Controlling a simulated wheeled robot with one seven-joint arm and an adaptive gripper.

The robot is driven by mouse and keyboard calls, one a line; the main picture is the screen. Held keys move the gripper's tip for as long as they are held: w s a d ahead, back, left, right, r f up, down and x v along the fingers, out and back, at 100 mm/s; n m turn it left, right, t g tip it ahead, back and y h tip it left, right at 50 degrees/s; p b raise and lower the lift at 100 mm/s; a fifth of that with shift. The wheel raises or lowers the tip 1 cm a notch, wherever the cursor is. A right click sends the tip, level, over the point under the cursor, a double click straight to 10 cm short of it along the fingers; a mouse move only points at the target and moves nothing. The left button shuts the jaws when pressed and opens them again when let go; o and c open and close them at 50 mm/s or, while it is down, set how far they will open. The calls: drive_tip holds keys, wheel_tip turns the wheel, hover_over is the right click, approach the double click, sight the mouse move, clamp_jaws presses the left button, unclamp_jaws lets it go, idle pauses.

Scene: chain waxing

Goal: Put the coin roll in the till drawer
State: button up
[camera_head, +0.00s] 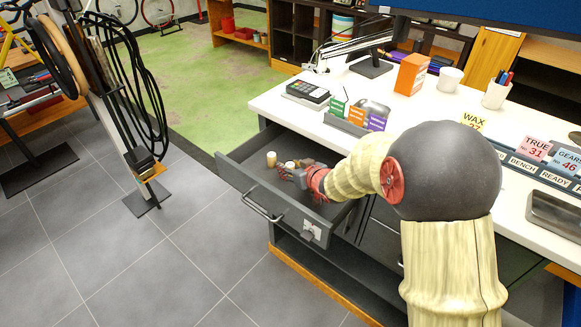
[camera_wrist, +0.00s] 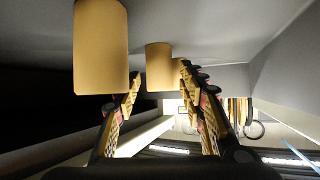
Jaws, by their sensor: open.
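The till drawer (camera_head: 265,198) is pulled out from the white-topped counter. Two short tan coin rolls stand upright in it: one (camera_head: 271,159) stands apart, and the other (camera_head: 290,165) is right at my fingertips. My gripper (camera_head: 296,173) is down inside the drawer, with its fingers apart. In the wrist view a large tan roll (camera_wrist: 101,45) is outside the left finger, and a smaller-looking roll (camera_wrist: 159,66) shows between the fingertips of my gripper (camera_wrist: 160,76). I cannot tell whether a finger touches either roll.
On the counter (camera_head: 270,101) stand a card terminal (camera_head: 308,94), a tray of coloured packets (camera_head: 359,115), an orange box (camera_head: 411,74) and a pen cup (camera_head: 496,94). A stand with hanging black loops (camera_head: 137,90) is at the left. The drawer walls are close around my gripper.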

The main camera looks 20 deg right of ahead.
drive_tip(key=p+v, duration=0.2)
drive_tip(key=v, duration=0.5)
drive_tip(key=shift+s+r, duration=0.25)
drive_tip(key=shift+s+d+r, duration=0.1)
drive_tip(key=shift+d+r, duration=0.1)
drive_tip(key=shift+r, duration=0.05)
drive_tip(key=s+d+r+m+g+h, duration=0.2)
drive_tip(key=s+d+r+h, duration=0.2)
drive_tip(key=s+r, duration=0.75)
drive_tip(key=s+a+r+g, duration=0.1)
drive_tip(key=s+a+g, duration=0.1)
drive_tip(key=s, duration=0.8)
drive_tip(key=s+a+r+g+y, duration=0.1)
drive_tip(key=s+a+g, duration=0.1)
drive_tip(key=s, duration=0.9)
drive_tip(key=shift+s+a+m, duration=0.2)
drive_tip(key=shift+a+m, duration=0.1)
drive_tip(key=shift+a, duration=0.5)
drive_tip(key=shift+c, duration=0.5)
